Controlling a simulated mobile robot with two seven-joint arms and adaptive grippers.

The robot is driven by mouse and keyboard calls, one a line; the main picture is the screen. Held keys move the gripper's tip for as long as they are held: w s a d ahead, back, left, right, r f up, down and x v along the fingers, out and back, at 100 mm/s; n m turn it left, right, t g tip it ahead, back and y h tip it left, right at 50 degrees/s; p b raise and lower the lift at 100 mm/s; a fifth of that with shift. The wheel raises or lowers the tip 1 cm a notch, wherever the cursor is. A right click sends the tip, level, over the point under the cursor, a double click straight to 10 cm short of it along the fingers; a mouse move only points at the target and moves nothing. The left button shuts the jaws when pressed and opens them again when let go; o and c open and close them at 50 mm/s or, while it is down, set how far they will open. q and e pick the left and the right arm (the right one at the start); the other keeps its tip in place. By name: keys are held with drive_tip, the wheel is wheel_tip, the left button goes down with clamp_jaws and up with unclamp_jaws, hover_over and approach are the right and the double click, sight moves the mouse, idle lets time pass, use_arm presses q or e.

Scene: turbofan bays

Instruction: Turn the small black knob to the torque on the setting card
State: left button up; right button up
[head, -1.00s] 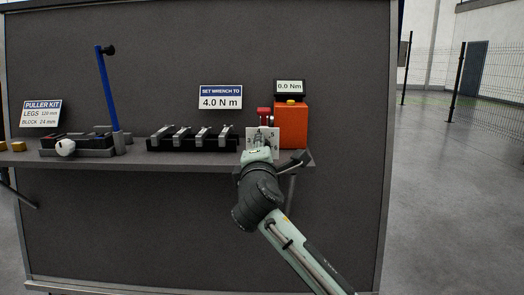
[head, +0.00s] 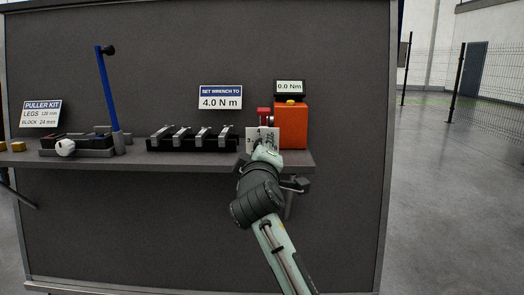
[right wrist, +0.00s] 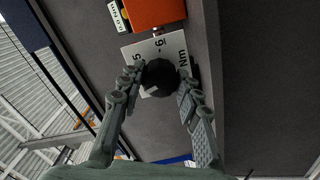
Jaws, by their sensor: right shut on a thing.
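The setting card (head: 220,97) on the back panel reads "SET WRENCH TO 4.0 N m". The black knob (right wrist: 161,76) sits on a white dial plate (right wrist: 143,47), which also shows in the head view (head: 251,135). In the right wrist view the numerals 5 and 6 and "Nm" show on the plate. A pale mark shows at the knob's lower left; which number it points to I cannot tell. My right gripper (right wrist: 159,84) is shut on the knob, one finger on each side. In the head view the gripper hides the knob. My left gripper is out of view.
An orange box (head: 291,126) with a display (head: 290,87) reading 0.0 Nm stands behind the plate, beside a red part (head: 264,114). A black rack (head: 190,139), a blue post (head: 108,95) and a puller kit card (head: 41,113) are to the left on the shelf (head: 190,162).

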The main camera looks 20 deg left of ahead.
idle(0.3)
drive_tip(key=o, duration=1.2)
drive_tip(key=shift+c, duration=0.2)
drive_tip(key=v, duration=1.2)
